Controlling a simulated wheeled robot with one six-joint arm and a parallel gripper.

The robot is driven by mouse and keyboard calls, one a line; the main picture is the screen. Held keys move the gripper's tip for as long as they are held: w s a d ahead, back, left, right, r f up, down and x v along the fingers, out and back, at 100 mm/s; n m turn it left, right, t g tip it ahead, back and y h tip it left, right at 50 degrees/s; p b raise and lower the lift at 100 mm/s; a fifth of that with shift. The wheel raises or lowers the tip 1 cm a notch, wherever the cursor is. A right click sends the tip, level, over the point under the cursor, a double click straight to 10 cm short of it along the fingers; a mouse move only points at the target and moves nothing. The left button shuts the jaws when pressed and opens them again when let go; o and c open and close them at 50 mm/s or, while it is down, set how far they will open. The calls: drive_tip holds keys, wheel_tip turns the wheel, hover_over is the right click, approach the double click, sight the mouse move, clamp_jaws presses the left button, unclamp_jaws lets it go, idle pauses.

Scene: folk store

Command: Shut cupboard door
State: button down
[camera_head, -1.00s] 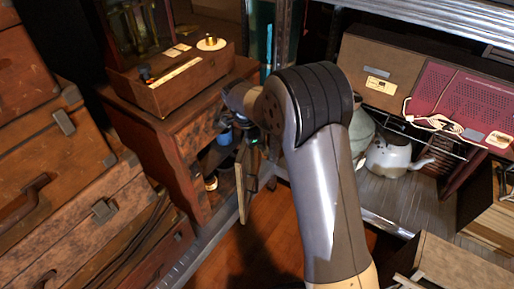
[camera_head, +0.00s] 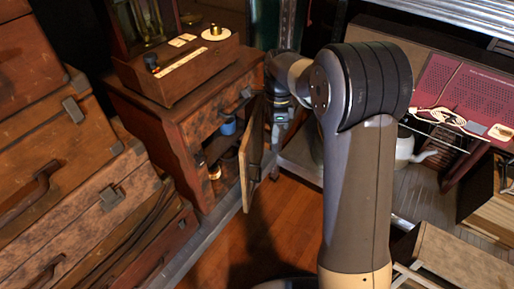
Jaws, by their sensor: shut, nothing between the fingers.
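Inside, a blue cup (camera_head: 227,126) and a small jar (camera_head: 213,172) show. My gripper (camera_head: 276,168) points down just right of the door, on its outer side. It is shut and empty. I cannot tell whether it touches the door, and its fingertips are dark and small in this view.
A wooden box with brass parts (camera_head: 190,75) sits on the cupboard. Stacked brown suitcases (camera_head: 75,215) stand close on the left. A metal shelf with a white kettle (camera_head: 404,150) and red radio (camera_head: 450,90) is at the right. Wooden floor (camera_head: 275,225) lies clear in front.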

sight(246, 156)
drive_tip(key=s+d+f+m+t+y+b, duration=0.25)
drive_tip(key=d+t+y, duration=0.2)
drive_tip(key=y, duration=0.35)
drive_tip(key=shift+m+g, duration=0.25)
drive_tip(key=shift+g, duration=0.2)
drive_tip(key=a+f+b, duration=0.1)
drive_tip(key=a+f, duration=0.1)
drive_tip(key=a, duration=0.1)
drive_tip(key=w+a+f+b, duration=0.1)
drive_tip(key=a+f, duration=0.1)
drive_tip(key=a, duration=0.1)
drive_tip(key=w+a+f, duration=0.1)
drive_tip(key=a+f, duration=0.1)
drive_tip(key=a, duration=0.1)
drive_tip(key=shift+w+b, duration=0.15)
drive_tip(key=shift+b, duration=0.25)
drive_tip(key=shift+w+a, duration=0.1)
drive_tip(key=shift+a, duration=0.45)
drive_tip(key=shift+a, duration=0.2)
drive_tip(key=w+a+m+t+p, duration=0.2)
drive_tip(key=w+a+m+p, duration=0.1)
drive_tip(key=a, duration=0.9)
drive_tip(key=shift+w+r+m+t+h+p, duration=0.15)
drive_tip(key=shift+w+m+t+h+p, duration=0.15)
drive_tip(key=shift+w+m+t+p, duration=0.15)
